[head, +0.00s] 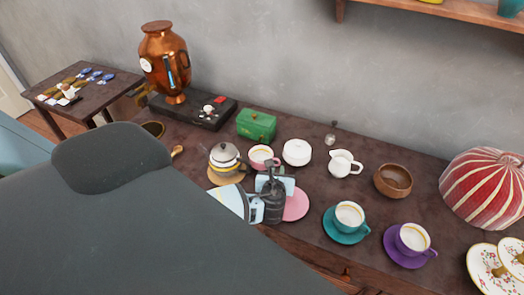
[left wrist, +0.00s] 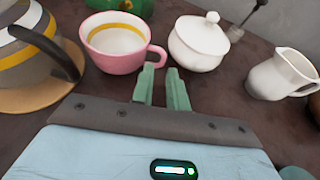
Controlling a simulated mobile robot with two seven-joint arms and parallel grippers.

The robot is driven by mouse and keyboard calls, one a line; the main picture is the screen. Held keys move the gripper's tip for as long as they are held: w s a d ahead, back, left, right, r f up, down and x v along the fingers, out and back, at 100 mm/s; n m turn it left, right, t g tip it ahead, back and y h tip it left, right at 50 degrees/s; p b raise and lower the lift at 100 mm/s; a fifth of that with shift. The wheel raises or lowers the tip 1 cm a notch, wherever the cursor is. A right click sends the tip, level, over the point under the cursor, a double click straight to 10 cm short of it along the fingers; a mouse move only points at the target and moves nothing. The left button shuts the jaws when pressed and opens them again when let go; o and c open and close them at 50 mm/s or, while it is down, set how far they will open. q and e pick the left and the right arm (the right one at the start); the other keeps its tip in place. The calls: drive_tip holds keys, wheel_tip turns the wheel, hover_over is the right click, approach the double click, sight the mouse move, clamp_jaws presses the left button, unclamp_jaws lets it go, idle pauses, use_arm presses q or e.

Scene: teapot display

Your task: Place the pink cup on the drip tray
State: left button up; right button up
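The pink cup (head: 262,157) stands upright on the dark counter, between the grey teapot and the white sugar bowl. In the left wrist view the cup (left wrist: 112,46) is empty-looking inside, with a yellow band and its handle toward the right. My left gripper (head: 268,177) is just in front of it. Its two green fingers (left wrist: 162,80) are slightly apart, with the tips close to the handle; I cannot tell whether they touch it. A low black base (head: 215,118) under the copper urn looks like the drip tray. My right gripper is not in view.
The teapot (head: 224,156) and white sugar bowl (head: 297,152) stand close on either side of the cup. A green box (head: 256,125) is behind. A copper urn (head: 165,60) stands at the back left. A pink saucer (head: 297,204) lies to the right of my gripper.

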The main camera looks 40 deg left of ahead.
use_arm(q)
drive_tip(key=x, duration=0.3)
drive_tip(key=b+x, duration=0.1)
drive_tip(key=x, duration=0.1)
drive_tip(key=shift+w+r, duration=0.2)
drive_tip(key=shift+r, duration=0.2)
drive_tip(key=shift+c, duration=0.2)
clamp_jaws()
